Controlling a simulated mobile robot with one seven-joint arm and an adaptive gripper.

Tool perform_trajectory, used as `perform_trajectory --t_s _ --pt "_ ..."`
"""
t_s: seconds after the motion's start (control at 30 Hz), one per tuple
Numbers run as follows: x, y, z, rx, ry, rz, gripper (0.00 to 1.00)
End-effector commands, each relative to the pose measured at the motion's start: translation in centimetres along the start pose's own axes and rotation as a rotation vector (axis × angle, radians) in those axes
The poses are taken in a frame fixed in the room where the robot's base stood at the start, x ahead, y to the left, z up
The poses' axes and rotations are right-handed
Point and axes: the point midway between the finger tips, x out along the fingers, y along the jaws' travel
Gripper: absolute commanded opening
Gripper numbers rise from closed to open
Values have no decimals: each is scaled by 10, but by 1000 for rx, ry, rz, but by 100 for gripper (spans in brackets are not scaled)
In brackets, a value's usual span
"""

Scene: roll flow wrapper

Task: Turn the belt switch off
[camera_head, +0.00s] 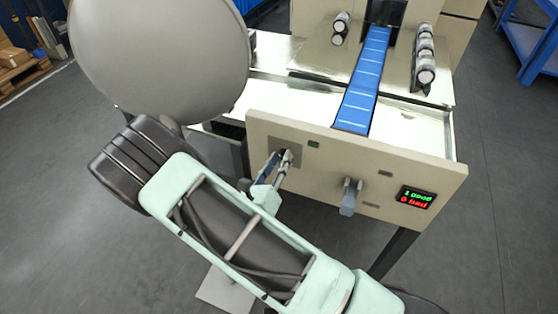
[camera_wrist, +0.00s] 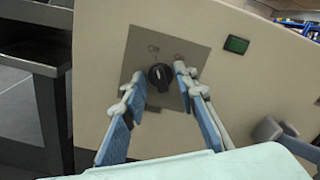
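The belt switch is a black rotary knob (camera_wrist: 160,77) on a grey plate (camera_wrist: 143,39) on the machine's front panel, seen in the wrist view. Faint lettering shows above the knob, and its grip ridge looks roughly upright. My gripper (camera_wrist: 159,74) is open, with one finger on each side of the knob and the fingertips close to the plate. I cannot tell whether either finger touches the knob. In the head view my gripper (camera_head: 279,157) reaches the plate (camera_head: 287,146) at the panel's left end and hides the knob.
A small green indicator (camera_head: 314,144) sits right of the plate. A grey lever handle (camera_head: 350,197) sticks out further right, then a display (camera_head: 415,197) reading "1 good, 0 bad". The blue belt (camera_head: 363,80) runs behind the panel. Open floor lies in front.

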Motion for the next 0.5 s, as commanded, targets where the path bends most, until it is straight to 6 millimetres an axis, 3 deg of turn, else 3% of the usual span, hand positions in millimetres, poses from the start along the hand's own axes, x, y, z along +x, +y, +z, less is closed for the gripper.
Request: perform_trajectory --t_s 0.27,0.5 --pt "-8 1 1 1 -1 2 27" --pt "-54 2 1 1 -1 5 27"
